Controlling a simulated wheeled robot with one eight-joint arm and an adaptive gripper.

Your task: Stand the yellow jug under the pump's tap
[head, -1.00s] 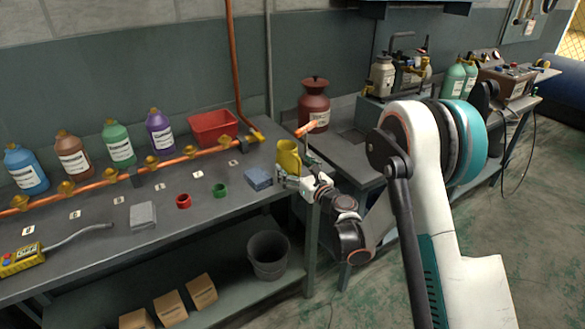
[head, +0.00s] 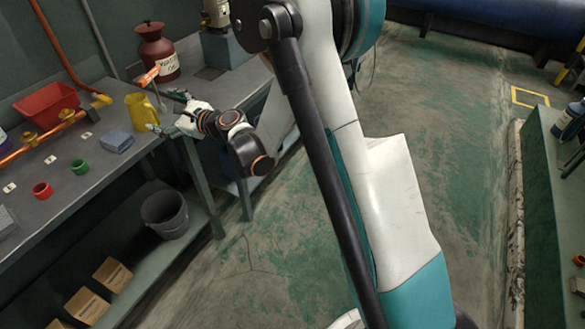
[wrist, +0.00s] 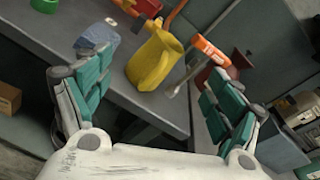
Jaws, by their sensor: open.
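The yellow jug (head: 141,112) stands upright on the workbench near its right end; it also shows in the wrist view (wrist: 153,62). My gripper (head: 166,112) is open just to the right of the jug. In the wrist view my gripper (wrist: 160,65) has its teal-padded fingers spread, with the jug beyond and between them, and nothing held. An orange part (head: 148,76) on a thin upright stands just behind the jug; it also shows in the wrist view (wrist: 208,50). I cannot tell whether this is the pump's tap.
A maroon can (head: 157,55) stands behind, to the right. A red bin (head: 47,106) and a copper pipe (head: 45,136) are behind. Floor right of the bench is open.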

